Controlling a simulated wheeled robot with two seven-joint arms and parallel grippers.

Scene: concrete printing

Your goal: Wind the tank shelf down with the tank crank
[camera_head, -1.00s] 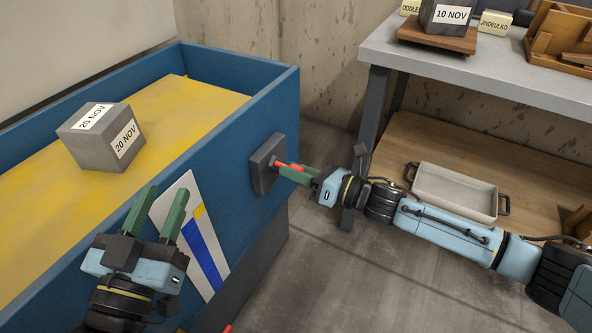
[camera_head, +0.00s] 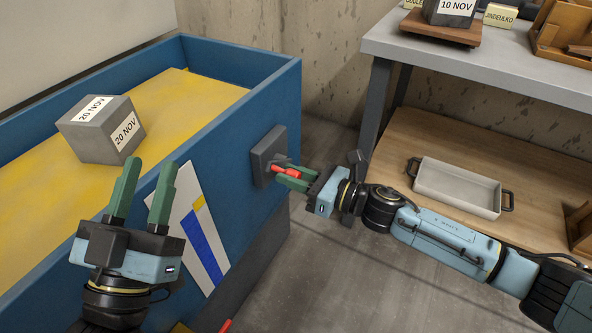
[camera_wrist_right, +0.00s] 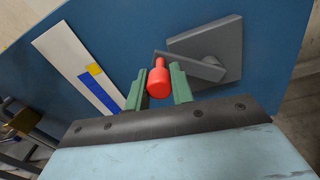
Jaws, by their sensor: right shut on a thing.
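The tank crank has a red knob on a grey arm (camera_wrist_right: 193,67) and a square grey mounting plate (camera_head: 268,156) on the end of the blue tank (camera_head: 235,125). My right gripper (camera_head: 290,179) is shut on the red crank handle (camera_wrist_right: 159,80), which sits between its green fingers in the right wrist view. The tank shelf (camera_head: 185,110) appears as a yellow surface inside the tank. A grey cube (camera_head: 101,130) labelled 20 NOV rests on it. My left gripper (camera_head: 148,180) is open and empty beside the tank's near wall.
A white gauge board (camera_head: 199,235) with blue and yellow marks is on the tank's side. At right, a grey table (camera_head: 470,60) bears a 10 NOV cube (camera_head: 452,12). A pale tray (camera_head: 456,187) lies on the wooden lower shelf (camera_head: 400,150). Bare floor separates tank and table.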

